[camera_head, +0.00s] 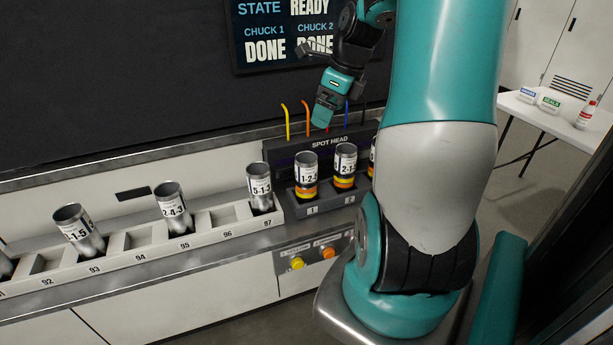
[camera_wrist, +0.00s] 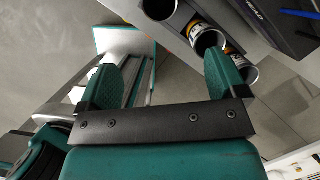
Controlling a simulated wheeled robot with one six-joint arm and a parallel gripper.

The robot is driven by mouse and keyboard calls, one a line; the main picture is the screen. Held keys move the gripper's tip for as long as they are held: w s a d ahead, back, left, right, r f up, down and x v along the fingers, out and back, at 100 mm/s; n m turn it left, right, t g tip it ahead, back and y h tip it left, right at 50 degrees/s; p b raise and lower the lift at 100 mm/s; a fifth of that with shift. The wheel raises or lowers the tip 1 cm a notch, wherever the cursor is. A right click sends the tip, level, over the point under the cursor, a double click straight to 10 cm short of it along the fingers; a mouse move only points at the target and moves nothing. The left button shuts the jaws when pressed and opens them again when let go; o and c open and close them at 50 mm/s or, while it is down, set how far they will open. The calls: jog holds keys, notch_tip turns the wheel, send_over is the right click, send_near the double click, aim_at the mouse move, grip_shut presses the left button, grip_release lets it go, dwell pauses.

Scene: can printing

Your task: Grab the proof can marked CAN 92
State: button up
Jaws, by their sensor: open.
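My gripper (camera_head: 322,118) is open above the spot head; its fingers (camera_wrist: 163,65) are apart and empty in the wrist view. No can visibly reads CAN 92. The rack slot numbered 92 (camera_head: 46,263) looks empty. A can in spot-head place 1 (camera_head: 306,163) and one in place 2 (camera_head: 345,158) stand upright, with white labels and orange and yellow bands. A third can (camera_head: 372,150) is mostly hidden behind my arm. Cans also show in the wrist view (camera_wrist: 206,37), above and right of the fingers.
Grey cans stand tilted in rack slots 93 (camera_head: 80,230), 95 (camera_head: 172,205) and 97 (camera_head: 260,187). The screen (camera_head: 290,35) reads READY, with both chucks DONE. Coloured tubes (camera_head: 306,118) rise behind the spot head.

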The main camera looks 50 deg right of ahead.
aim_at(308, 157)
jog(key=p+x, duration=0.1)
jog(key=x, duration=1)
jog(key=shift+w+f, duration=0.1)
jog(key=shift+f, duration=0.2)
jog(key=shift+w+p+x, duration=0.2)
jog(key=shift+p+x, duration=0.6)
jog(key=shift+x, duration=1.85)
jog(key=shift+r, duration=0.1)
jog(key=c, duration=1.2)
